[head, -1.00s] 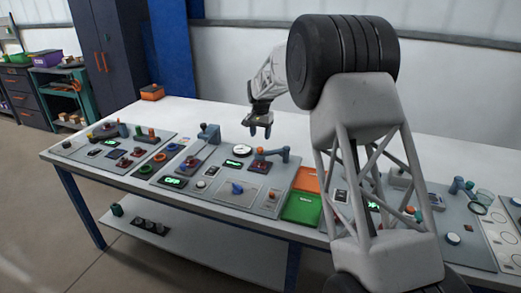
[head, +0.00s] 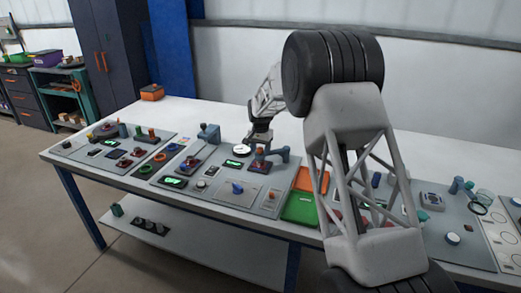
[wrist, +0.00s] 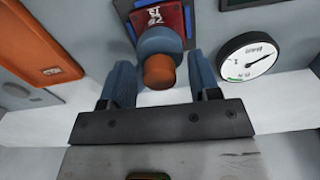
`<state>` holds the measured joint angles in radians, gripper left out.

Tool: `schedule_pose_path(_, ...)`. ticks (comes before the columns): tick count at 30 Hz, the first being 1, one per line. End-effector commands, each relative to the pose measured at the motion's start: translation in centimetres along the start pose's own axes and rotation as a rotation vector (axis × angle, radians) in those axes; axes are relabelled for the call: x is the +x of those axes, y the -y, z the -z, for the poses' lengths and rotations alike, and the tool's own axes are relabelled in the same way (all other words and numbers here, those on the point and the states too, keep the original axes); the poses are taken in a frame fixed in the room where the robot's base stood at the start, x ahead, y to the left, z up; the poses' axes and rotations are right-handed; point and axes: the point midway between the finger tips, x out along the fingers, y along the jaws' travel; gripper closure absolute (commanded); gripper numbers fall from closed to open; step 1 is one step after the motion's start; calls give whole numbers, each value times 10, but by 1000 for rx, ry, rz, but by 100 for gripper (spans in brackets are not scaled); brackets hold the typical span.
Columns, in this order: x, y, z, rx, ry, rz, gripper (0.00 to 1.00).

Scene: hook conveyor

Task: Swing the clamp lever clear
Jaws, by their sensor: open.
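The blue lever with an orange end (wrist: 158,70) stands on a small dark red plate (wrist: 165,20) in the wrist view. It looks like the clamp lever. My gripper (wrist: 160,85) is open, with one blue finger on each side of the orange end; I cannot tell whether either touches it. In the head view my gripper (head: 259,150) is down at the panel by the blue lever arm (head: 277,153), and partly hides the lever.
A round white gauge (wrist: 252,57) sits beside the lever. An orange tray (head: 313,180) and a green tray (head: 299,209) lie right of the panel. Other switches and knobs crowd the panel (head: 222,195).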

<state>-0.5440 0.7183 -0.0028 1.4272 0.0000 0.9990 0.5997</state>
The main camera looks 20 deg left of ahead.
Motion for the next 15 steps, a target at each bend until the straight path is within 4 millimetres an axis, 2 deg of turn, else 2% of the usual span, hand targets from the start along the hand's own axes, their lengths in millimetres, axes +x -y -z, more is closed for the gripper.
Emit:
schedule_pose_path(7, 0, 0, 0, 0, 0, 0, 45)
schedule_pose_path(15, 0, 0, 0, 0, 0, 0, 86)
